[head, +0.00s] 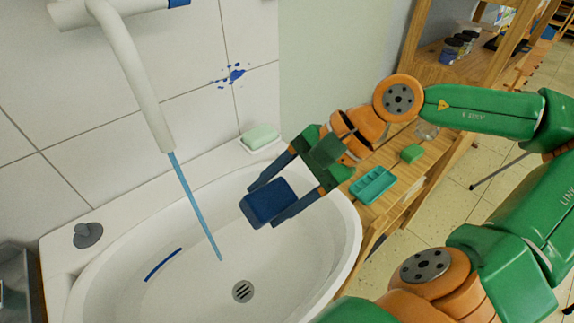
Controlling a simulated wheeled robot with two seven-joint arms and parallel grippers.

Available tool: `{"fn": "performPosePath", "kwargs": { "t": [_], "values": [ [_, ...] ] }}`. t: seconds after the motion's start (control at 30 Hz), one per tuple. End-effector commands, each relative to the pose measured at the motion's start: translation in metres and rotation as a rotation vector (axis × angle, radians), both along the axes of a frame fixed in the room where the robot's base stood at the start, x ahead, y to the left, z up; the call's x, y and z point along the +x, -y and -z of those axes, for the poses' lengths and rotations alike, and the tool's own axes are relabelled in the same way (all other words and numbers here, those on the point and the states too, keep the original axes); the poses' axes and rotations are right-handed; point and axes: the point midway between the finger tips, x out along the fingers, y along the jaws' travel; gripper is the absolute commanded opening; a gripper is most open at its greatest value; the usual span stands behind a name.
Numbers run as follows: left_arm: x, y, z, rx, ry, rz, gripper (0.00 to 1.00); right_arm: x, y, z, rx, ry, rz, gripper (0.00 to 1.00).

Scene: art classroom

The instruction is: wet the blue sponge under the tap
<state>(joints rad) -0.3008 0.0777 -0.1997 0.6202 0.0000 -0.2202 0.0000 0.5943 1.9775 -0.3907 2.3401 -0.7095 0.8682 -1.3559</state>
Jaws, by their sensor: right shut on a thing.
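The blue sponge (268,204) is held over the white sink basin (335,255). My right gripper (272,203) is shut on it, with one finger on either side. The white tap (135,75) reaches down from the top left, and a blue stream of water (193,203) runs from its spout into the basin. The sponge is to the right of the stream, with a gap between them in the picture. The sponge looks dark blue; I cannot tell whether it is wet. My left gripper is not in view.
A pale green soap bar (260,137) lies on the sink's back rim. A grey plug (88,235) sits on the left rim. A drain (242,291) is in the basin floor. A wooden table at the right bears a teal tray (373,185) and a green block (411,153).

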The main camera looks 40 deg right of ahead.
Motion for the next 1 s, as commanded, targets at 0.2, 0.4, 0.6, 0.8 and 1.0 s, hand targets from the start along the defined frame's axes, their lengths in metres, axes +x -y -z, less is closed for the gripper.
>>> {"fn": "performPosePath", "kwargs": {
  "t": [0.2, 0.4, 0.6, 0.8, 1.0],
  "values": [
    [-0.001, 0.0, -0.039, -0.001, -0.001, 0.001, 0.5, 0.016, -0.012, -0.004, 0.002, -0.009, -0.013, 0.17],
    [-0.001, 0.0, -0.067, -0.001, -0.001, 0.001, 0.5, 0.032, -0.019, -0.003, 0.015, 0.0, -0.003, 0.17],
    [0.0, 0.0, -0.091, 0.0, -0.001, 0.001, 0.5, 0.05, -0.032, 0.003, 0.011, 0.0, 0.003, 0.17],
    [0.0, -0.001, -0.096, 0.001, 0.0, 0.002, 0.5, 0.073, -0.046, 0.016, 0.007, 0.001, 0.002, 0.17],
    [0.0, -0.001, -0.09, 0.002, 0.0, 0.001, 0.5, 0.092, -0.057, 0.022, 0.003, 0.001, 0.002, 0.17]
  ]
}}
